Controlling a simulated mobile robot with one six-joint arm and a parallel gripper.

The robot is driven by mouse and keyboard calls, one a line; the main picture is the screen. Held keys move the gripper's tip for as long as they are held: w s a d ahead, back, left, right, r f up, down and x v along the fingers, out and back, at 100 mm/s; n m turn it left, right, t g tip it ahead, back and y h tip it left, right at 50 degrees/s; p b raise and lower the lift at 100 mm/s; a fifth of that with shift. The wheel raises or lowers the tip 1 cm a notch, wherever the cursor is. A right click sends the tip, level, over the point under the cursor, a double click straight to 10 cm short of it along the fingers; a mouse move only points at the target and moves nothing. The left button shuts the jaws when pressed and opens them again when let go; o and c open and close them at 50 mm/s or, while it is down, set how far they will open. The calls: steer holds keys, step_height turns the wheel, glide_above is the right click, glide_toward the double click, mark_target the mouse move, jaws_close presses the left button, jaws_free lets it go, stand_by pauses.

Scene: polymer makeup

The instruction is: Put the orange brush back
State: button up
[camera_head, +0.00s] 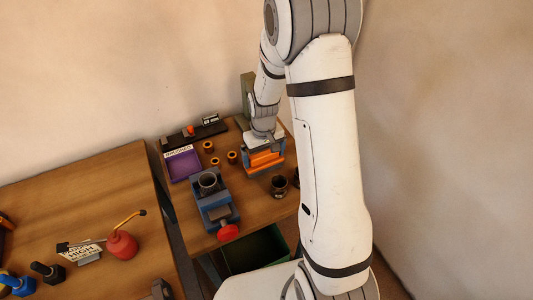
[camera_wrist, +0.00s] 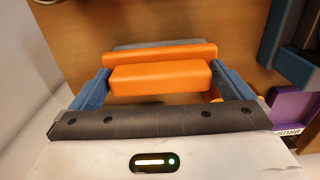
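The orange brush (camera_wrist: 160,77) is a stepped orange block with a grey strip along its far side. In the wrist view it sits between the two blue fingers of my gripper (camera_wrist: 162,84), which appear to touch its two ends. In the head view my gripper (camera_head: 264,163) is low over the right part of the right table, with the orange brush (camera_head: 266,157) in it. Whether the brush touches the table cannot be told. A purple tray (camera_head: 185,168) with a white label stands to the left and looks empty. The purple tray (camera_wrist: 292,108) also shows at the wrist view's right edge.
Several brown rings (camera_head: 215,162) and a dark cup (camera_head: 279,185) stand nearby. A black rack (camera_head: 205,133) is at the back. A red bottle (camera_head: 121,245) stands on the left table.

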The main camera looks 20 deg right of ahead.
steer(key=shift+r, duration=0.15)
step_height(320, 180, up, 12)
steer(key=b, duration=0.1)
steer(key=s+r+m+t, duration=0.1)
steer(key=s+r, duration=0.4)
steer(key=s, duration=0.5)
steer(key=s+r+m+t, duration=0.1)
steer(key=s+r, duration=0.4)
steer(key=s, duration=0.5)
steer(key=shift+s+d+r+t, duration=0.2)
steer(key=shift+d+t, duration=0.2)
steer(key=shift+t, duration=0.3)
stand_by(0.9)
